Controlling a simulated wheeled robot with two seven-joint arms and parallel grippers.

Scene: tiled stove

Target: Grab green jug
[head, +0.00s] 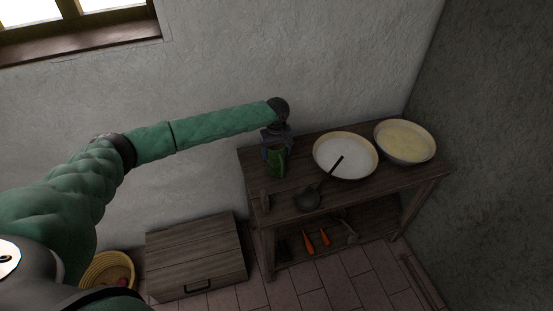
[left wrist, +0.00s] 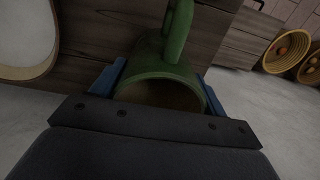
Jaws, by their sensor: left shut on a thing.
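The green jug (head: 276,164) is on the left end of the wooden table, near its back edge. My left gripper (head: 277,150) reaches it from above and is shut on it. In the left wrist view the jug (left wrist: 172,62) shows its open mouth and its handle, with the blue fingers of my left gripper (left wrist: 160,90) on either side of its rim. I cannot tell whether the jug's base touches the tabletop. My right gripper is not in view.
The wooden table (head: 290,190) also carries a bowl of white contents (head: 335,165), a bowl of yellowish contents (head: 405,140) and a dark ladle (head: 308,200). Carrots (head: 324,237) lie on the lower shelf. A wooden chest (head: 195,255) and a basket (head: 90,272) stand left on the floor.

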